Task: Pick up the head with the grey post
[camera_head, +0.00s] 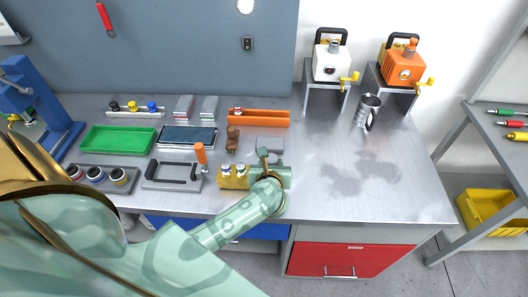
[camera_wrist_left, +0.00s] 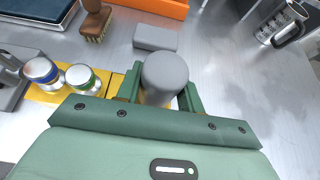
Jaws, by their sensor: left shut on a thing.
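My left gripper (camera_head: 270,160) is at the front edge of the bench, just right of the yellow holder (camera_head: 234,183). In the left wrist view its green fingers (camera_wrist_left: 162,95) are shut on the head with the grey post (camera_wrist_left: 165,72), one finger on each side. The grey round end points up toward the camera. The lower part is hidden by the gripper, so I cannot tell whether it still touches the holder. Two other silver heads stand in the holder to the left, one with a blue band (camera_wrist_left: 42,72) and one with a green band (camera_wrist_left: 82,78). My right gripper is not in view.
A grey block (camera_wrist_left: 155,37) and a brown brush (camera_head: 233,138) lie just behind the gripper. An orange channel (camera_head: 258,117) is farther back. An orange-handled tool (camera_head: 201,154) stands to the left. A metal mug (camera_head: 367,111) is at right; the bench's right front is clear.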

